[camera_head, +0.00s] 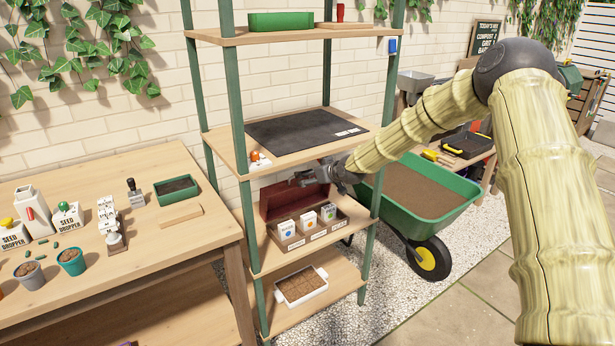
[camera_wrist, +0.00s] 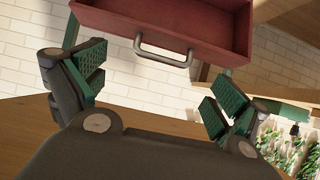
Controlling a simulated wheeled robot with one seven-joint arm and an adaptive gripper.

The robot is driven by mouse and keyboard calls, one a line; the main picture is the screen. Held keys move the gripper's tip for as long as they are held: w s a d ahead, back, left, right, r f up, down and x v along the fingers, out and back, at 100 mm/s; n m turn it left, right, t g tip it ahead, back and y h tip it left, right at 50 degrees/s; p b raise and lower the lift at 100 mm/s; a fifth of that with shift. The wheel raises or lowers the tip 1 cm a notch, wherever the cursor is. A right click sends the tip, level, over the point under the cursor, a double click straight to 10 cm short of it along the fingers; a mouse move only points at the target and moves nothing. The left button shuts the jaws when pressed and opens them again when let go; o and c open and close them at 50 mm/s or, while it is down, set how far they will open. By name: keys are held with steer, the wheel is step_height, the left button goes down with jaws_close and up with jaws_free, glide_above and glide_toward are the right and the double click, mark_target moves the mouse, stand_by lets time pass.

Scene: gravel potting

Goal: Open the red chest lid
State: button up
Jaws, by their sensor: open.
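The red chest lid (camera_head: 288,202) stands raised at the back of the brown chest (camera_head: 318,238) on the middle-lower shelf. The open chest shows several seed packets (camera_head: 308,220) in labelled compartments. My gripper (camera_head: 303,179) is just above the lid's upper edge in the head view. In the wrist view my gripper (camera_wrist: 155,88) is open and empty, its green-padded fingers spread wide. The lid's hollow red side (camera_wrist: 205,22) and its grey metal handle (camera_wrist: 163,54) are beyond the fingertips. The handle lies between the fingers' lines and looks apart from both.
The green-posted shelf unit surrounds the chest. A shelf with a black mat (camera_head: 305,130) is close above my gripper. A white tray (camera_head: 302,288) sits on the shelf below. A green wheelbarrow (camera_head: 440,215) stands to the right; a workbench (camera_head: 150,250) is left.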

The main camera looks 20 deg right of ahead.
steer(key=shift+v, duration=1.85)
